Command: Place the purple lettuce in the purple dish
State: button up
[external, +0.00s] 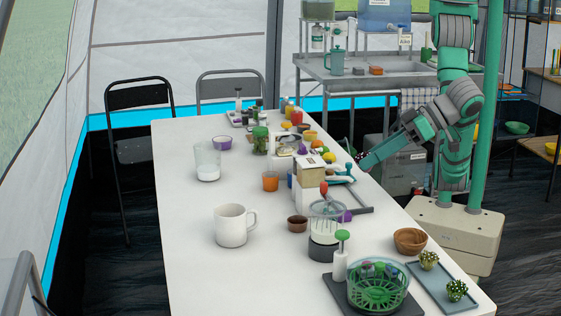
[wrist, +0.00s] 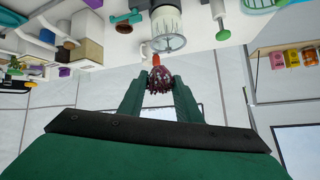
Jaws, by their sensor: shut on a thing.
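The purple lettuce (wrist: 160,84) is dark red-purple and sits between the two fingertips of my gripper (wrist: 160,90) in the wrist view. My gripper is shut on it. In the external view my gripper (external: 366,163) is at the table's right edge, pointing left, and a small bit of the lettuce (external: 359,156) shows at its tip. The purple dish (external: 222,142) is a small round bowl on the far left part of the table, well left of my gripper. I cannot make the dish out in the wrist view.
A glass (external: 207,162) and a white mug (external: 231,226) stand left.

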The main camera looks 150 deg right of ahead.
jog(key=d+r+m+g+y, duration=0.1)
jog(key=d+m+g, duration=0.6)
jog(key=d, duration=1.5)
jog(key=m+t+y, duration=0.5)
jog(key=m+y, duration=0.1)
jog(key=m, duration=2)
send_over(222, 143)
jog(key=s+d, duration=0.1)
jog(key=s, duration=0.3)
notch_tip(222, 143, down, 3)
jog(key=shift+w+d+f, duration=0.1)
jog(key=shift+f, duration=3.4)
jog(key=shift+w+d+f, duration=0.1)
jog(key=shift+f, duration=3.4)
